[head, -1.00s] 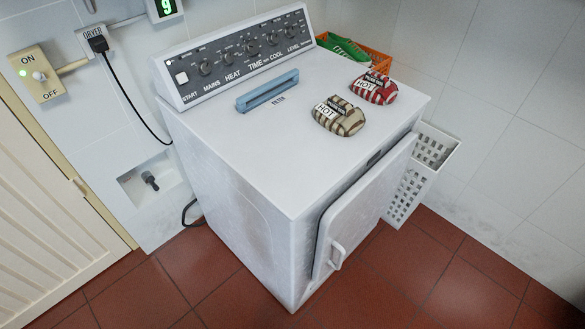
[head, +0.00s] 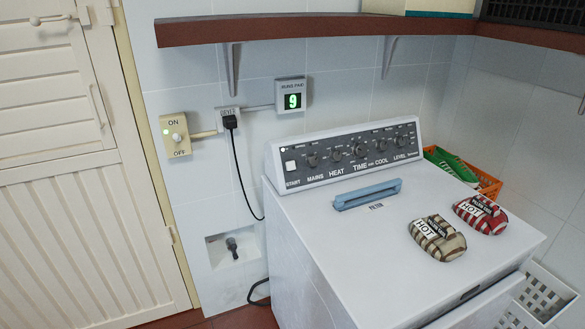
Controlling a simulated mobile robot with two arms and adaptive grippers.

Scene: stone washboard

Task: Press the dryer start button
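The dryer (head: 330,235) is a white machine at the right in the head view, with a dark control panel (head: 345,154) along its back edge. The start button (head: 290,166) is a small white square at the left end of the panel, above the word START. A small white light shows just above it. Knobs marked MAINS, HEAT, TIME, COOL and LEVEL run to its right. Neither of my grippers is in view.
An ON/OFF wall switch (head: 177,137) has a green light. A black plug (head: 230,122) and a box reading 9 (head: 292,100) are beside it. A brown shelf (head: 320,27) overhangs the dryer's back. Two striped items (head: 437,238) marked HOT and a blue filter handle (head: 367,194) are on top.

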